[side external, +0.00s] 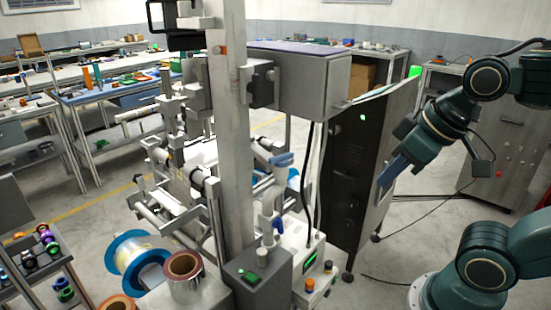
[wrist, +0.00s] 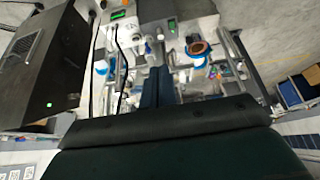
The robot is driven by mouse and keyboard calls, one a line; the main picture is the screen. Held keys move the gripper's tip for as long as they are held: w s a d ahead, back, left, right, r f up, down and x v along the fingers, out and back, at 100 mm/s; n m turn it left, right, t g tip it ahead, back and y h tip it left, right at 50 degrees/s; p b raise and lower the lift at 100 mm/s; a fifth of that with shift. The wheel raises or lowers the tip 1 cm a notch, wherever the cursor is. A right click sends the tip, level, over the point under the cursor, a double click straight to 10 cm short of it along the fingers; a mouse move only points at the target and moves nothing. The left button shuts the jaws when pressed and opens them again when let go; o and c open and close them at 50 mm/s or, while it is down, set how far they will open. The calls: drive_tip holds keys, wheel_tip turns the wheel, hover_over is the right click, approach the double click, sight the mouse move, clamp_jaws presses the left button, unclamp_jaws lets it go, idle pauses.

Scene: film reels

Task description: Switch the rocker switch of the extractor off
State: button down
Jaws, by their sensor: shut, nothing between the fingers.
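My gripper (side external: 383,192) is shut and empty, in the air at the right of the side view, close in the picture to the dark cabinet. Its blue-grey fingers also show in the wrist view (wrist: 160,70). The tall dark cabinet (side external: 345,180), which may be the extractor, has a lit green lamp (side external: 363,117); it is at left in the wrist view (wrist: 30,65). A grey box with a green switch-like part (side external: 250,277) stands at the front of the film machine. I cannot tell for sure which part is the extractor's rocker switch, nor its position.
A grey post (side external: 232,130) and the film machine with reels (side external: 185,268) fill the middle. A white control box (side external: 310,275) has a green display and knobs. Black cables hang between it and the cabinet. Open floor (side external: 400,235) lies below my gripper.

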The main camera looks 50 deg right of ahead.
idle(0.3)
drive_tip(key=g, duration=0.6)
hover_over(253, 279)
drive_tip(key=d, duration=0.2)
wheel_tip(253, 279, down, 17)
drive_tip(key=w+a+f+g, duration=0.1)
drive_tip(key=w+a+f, duration=0.1)
drive_tip(key=f, duration=1.1)
drive_tip(key=shift+w+g, duration=0.3)
drive_tip(key=shift+w, duration=0.2)
drive_tip(key=shift+f, duration=0.25)
drive_tip(key=f, duration=0.4)
drive_tip(key=s+f, duration=0.1)
drive_tip(key=f, duration=0.4)
drive_tip(key=s+f, duration=0.1)
drive_tip(key=f, duration=0.3)
drive_tip(key=shift+s+f, duration=0.2)
